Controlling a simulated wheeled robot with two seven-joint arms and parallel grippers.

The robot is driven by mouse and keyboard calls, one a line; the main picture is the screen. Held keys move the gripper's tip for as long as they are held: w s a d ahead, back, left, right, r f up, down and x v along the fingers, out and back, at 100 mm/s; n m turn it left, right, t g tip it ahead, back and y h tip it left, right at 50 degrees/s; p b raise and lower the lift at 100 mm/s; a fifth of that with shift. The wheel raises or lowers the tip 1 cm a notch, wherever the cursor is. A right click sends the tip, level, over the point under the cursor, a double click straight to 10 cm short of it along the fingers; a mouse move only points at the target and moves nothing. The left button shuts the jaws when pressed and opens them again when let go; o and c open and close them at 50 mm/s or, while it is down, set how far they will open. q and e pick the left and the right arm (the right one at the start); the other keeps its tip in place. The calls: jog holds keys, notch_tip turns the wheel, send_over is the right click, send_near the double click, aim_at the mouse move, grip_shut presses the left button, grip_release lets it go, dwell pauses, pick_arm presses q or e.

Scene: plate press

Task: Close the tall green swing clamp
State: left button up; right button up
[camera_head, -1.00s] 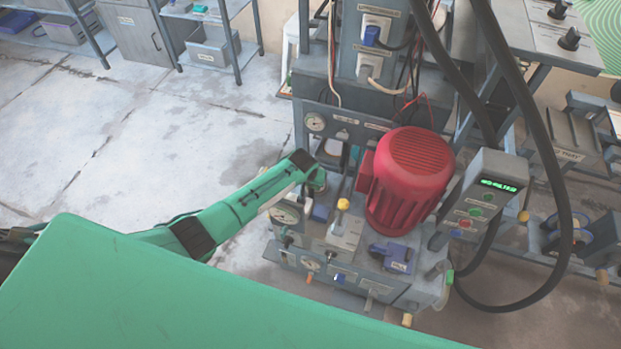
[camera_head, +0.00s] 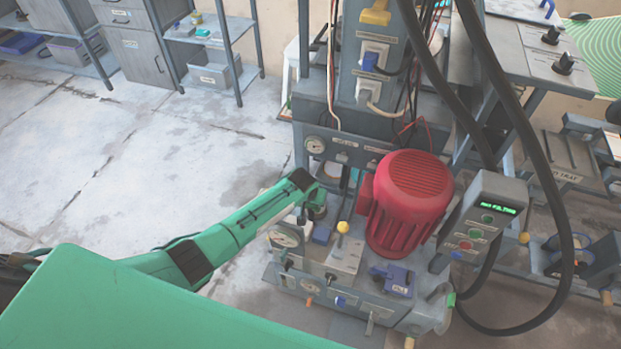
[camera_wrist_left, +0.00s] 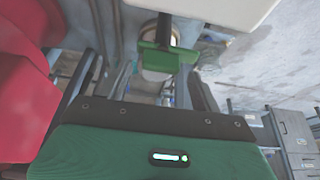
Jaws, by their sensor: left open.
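The green clamp part (camera_wrist_left: 165,58) shows in the left wrist view as a green block on a dark rod, beneath a pale overhanging panel. I cannot tell whether the clamp is open or closed. In the head view I cannot make it out; my left wrist covers that area. My left gripper (camera_wrist_left: 142,76) is open, with dark fingers on either side in the wrist view and the green part ahead between them; contact is not clear. In the head view my left arm reaches to the left side of the press. My right gripper is not in view.
A red motor (camera_head: 405,200) stands right of my left wrist. A control box (camera_head: 480,222) and thick black hoses are at right. The floor (camera_head: 140,150) at left is clear.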

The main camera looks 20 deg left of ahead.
pick_arm(q)
notch_tip(320, 180, up, 18)
jog(key=p, duration=0.1)
jog(key=shift+r+p, duration=0.2)
jog(key=shift+p, duration=0.15)
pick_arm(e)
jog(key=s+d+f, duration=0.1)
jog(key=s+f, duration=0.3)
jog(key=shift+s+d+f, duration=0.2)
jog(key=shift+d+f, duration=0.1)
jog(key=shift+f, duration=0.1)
